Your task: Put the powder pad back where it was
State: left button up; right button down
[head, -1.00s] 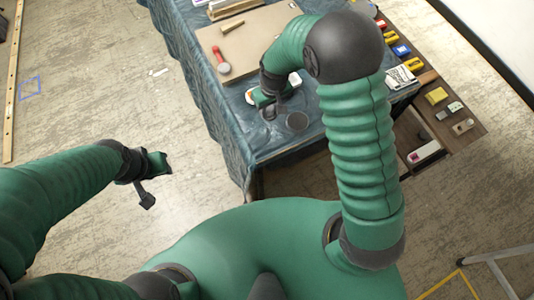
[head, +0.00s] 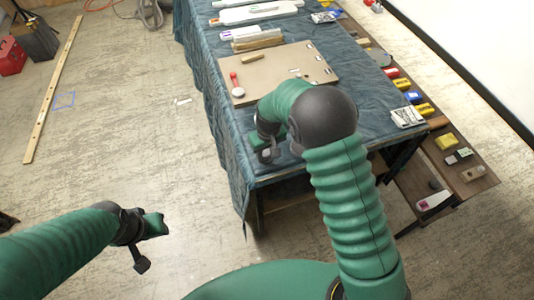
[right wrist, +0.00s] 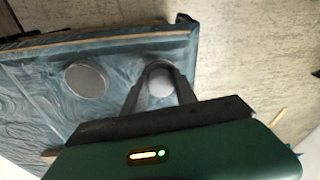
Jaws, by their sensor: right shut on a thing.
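My right gripper (head: 268,153) is over the near left end of the blue-covered table (head: 205,75). In the right wrist view my right gripper (right wrist: 160,66) has its fingers closed around a pale, round thing, which looks like the powder pad (right wrist: 165,88). The fingers cover part of it, and I cannot tell whether it touches the table. A flat grey disc (right wrist: 87,79) lies on the cloth beside the gripper; in the head view my right arm hides it. My left gripper (head: 148,243) hangs over the floor, away from the table; its jaw opening is unclear.
A tan board (head: 290,68) lies on the table, with a red-handled tool with a pale round end (head: 236,85) on it. A lower wooden shelf (head: 470,185) on the right holds several small items. The floor left of the table is mostly clear.

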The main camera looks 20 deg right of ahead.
aim_at(267, 155)
jog(key=shift+w+d, duration=0.45)
jog(key=shift+w, duration=0.1)
jog(key=shift+w+d+f, duration=0.1)
jog(key=shift+w+f, duration=0.05)
jog(key=shift+f, duration=0.15)
jog(key=shift+a+f, duration=0.2)
jog(key=shift+f, duration=1.5)
jog(key=c, duration=1)
grip_release()
jog(key=shift+d, duration=0.1)
jog(key=shift+o, duration=0.2)
jog(key=shift+r, duration=0.1)
jog(key=r, duration=0.4)
jog(key=s+r, duration=0.1)
jog(key=r, duration=0.7)
jog(key=shift+s+d, duration=0.1)
jog(key=shift+s, duration=0.2)
jog(key=s+d+r+m+t, duration=0.1)
jog(key=s+d+m, duration=0.1)
jog(key=s, duration=1.8)
jog(key=shift+d+r, duration=0.15)
jog(key=shift+d, duration=0.2)
